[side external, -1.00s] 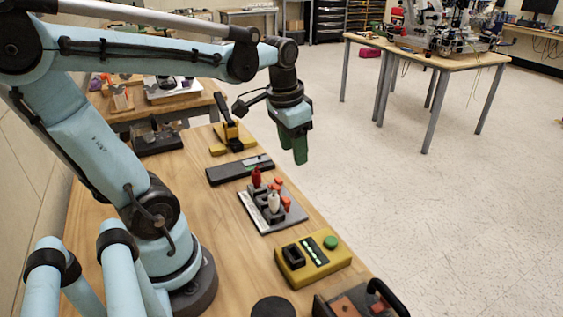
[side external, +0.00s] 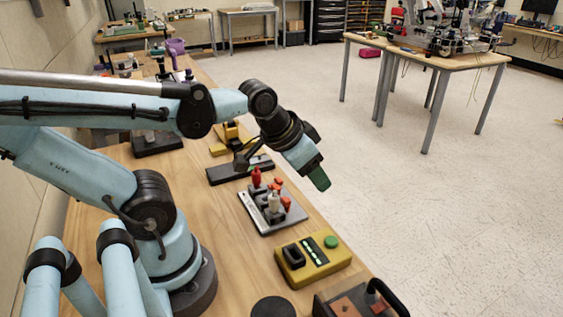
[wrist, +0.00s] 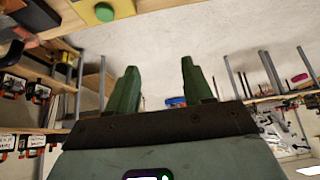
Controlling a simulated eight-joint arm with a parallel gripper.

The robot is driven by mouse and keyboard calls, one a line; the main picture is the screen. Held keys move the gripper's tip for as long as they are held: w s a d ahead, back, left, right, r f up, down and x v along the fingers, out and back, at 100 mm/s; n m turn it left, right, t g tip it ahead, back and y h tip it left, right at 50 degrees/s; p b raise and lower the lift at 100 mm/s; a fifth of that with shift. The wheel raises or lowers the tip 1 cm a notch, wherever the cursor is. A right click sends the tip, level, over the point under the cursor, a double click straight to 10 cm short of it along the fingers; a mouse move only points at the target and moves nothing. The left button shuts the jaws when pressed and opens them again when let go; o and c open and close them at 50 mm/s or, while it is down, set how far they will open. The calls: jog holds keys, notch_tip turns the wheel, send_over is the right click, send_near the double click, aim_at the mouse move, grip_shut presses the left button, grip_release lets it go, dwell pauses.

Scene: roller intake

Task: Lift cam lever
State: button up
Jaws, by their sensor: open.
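Which fixture is the cam lever I cannot tell for certain. A yellow fixture (side external: 220,148), which had a black upright lever, stands on the bench, now mostly hidden behind my arm. Nearer, a grey plate (side external: 262,222) carries a red-topped post (side external: 256,177), a white-topped post (side external: 273,201) and orange pieces. My gripper (side external: 319,180) is in the air beyond the bench's right edge, tilted down to the right, apart from every fixture. In the wrist view its two green fingers (wrist: 158,80) are spread with nothing between them.
A yellow box with a green button (side external: 313,262) sits nearer on the bench; it also shows in the wrist view (wrist: 98,12). A long black block (side external: 226,172) lies behind the grey plate. A black-handled fixture (side external: 362,300) is at the front edge. Open floor lies to the right.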

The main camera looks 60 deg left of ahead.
aim_at(278, 186)
jog(key=a+g, duration=0.2)
jog(key=a, duration=0.1)
jog(key=a+f+g, duration=0.1)
jog(key=a+g, duration=0.1)
jog(key=a, duration=0.2)
jog(key=s+a+f+g, duration=0.1)
jog(key=a+g, duration=0.1)
jog(key=a, duration=0.2)
jog(key=shift+s, duration=0.1)
jog(key=f, duration=0.8)
jog(key=shift+s+a+f, duration=0.1)
jog(key=shift+s+a, duration=0.05)
jog(key=shift+a, duration=0.05)
jog(key=shift+w, duration=0.55)
jog(key=shift+w+f, duration=0.3)
jog(key=shift+w, duration=0.15)
jog(key=shift+s+r, duration=0.1)
jog(key=shift+r, duration=0.8)
notch_tip(278, 186, up, 7)
jog(key=d+r+t, duration=0.2)
jog(key=d+t, duration=0.4)
jog(key=d, duration=0.6)
jog(key=shift+s+d+t, duration=0.2)
jog(key=shift+d+t, duration=0.05)
jog(key=shift+t, duration=0.15)
